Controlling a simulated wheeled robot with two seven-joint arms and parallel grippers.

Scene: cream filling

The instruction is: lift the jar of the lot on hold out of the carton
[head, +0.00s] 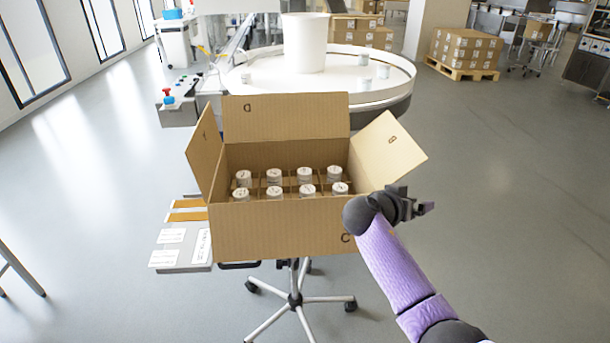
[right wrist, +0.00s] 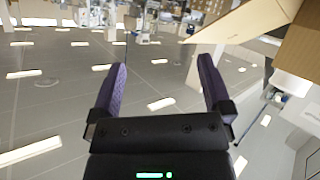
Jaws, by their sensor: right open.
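An open cardboard carton (head: 280,232) stands on a wheeled stand in the middle of the head view. Several white-lidded jars, such as this front right one (head: 340,188), sit upright in its divided cells in two rows. The lid marks are too small to read, so I cannot tell which jar is of the lot on hold. My right gripper (head: 424,207) is outside the carton, beside its front right corner. In the right wrist view its two fingers (right wrist: 162,85) are apart with nothing between them. My left gripper is not in view.
The carton's flaps are folded outward; the right flap (head: 387,158) leans out near my right gripper. Papers lie on a side shelf (head: 182,247) at left. A round white table (head: 345,82) with a white tub (head: 305,42) stands behind. Floor at right is clear.

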